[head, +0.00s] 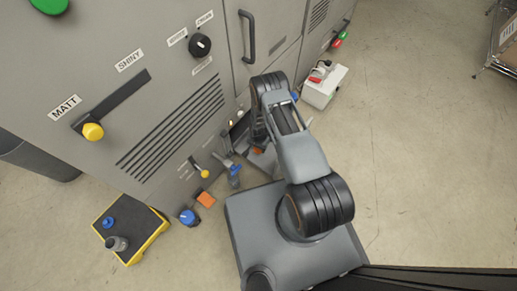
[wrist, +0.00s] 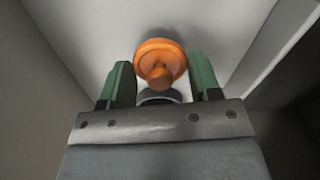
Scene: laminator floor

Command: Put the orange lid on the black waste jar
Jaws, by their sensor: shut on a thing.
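The orange lid (wrist: 160,62) is round with a knob that points toward the wrist camera. It sits between the green fingers of my gripper (wrist: 161,66), which are shut on it. A dark round thing with a pale rim (wrist: 160,96) shows just below the lid in the wrist view, partly hidden by the gripper body; it may be the black waste jar, but I cannot be sure. In the head view, my arm reaches low to the machine front and hides most of the gripper. A small orange patch (head: 257,151) shows there, probably the lid.
The grey machine (head: 180,120) stands close behind my gripper, with a yellow-knobbed lever (head: 205,173) nearby. A yellow-edged black step (head: 150,240) holds a blue item and a grey one. A white box (head: 322,88) stands farther right.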

